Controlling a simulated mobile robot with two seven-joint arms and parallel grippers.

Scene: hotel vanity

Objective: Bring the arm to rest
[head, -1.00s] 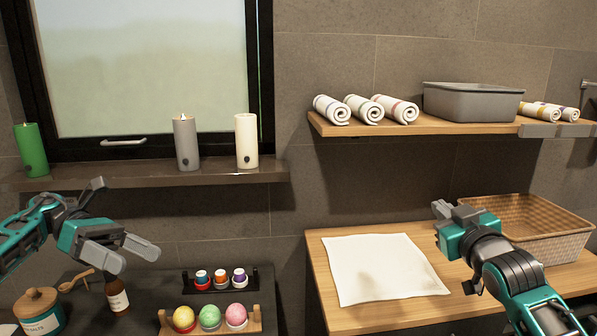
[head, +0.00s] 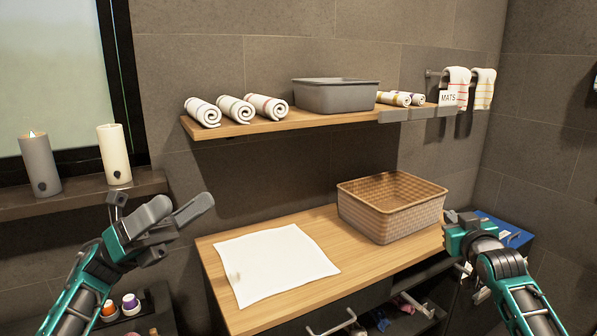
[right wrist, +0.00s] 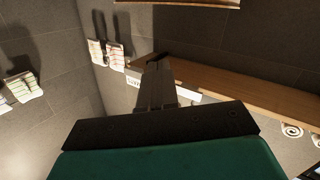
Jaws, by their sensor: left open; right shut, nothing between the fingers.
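My left gripper (head: 160,222) is at the left in the head view, in front of the window ledge, with its fingers apart and empty. My right gripper (head: 456,216) is at the right in the head view, just right of the wicker basket and above the wooden counter's right end. Its fingers are together with nothing between them; they also show in the right wrist view (right wrist: 155,85), pointing toward the wall shelf. Both arms are raised clear of the counter surface.
A wicker basket (head: 392,205) and a white cloth (head: 275,264) lie on the wooden counter (head: 325,222). Rolled towels (head: 235,110) and a grey bin (head: 336,95) sit on the wall shelf (head: 228,129). Candles (head: 114,155) stand on the left ledge. Hanging towels (head: 458,86) are at the right.

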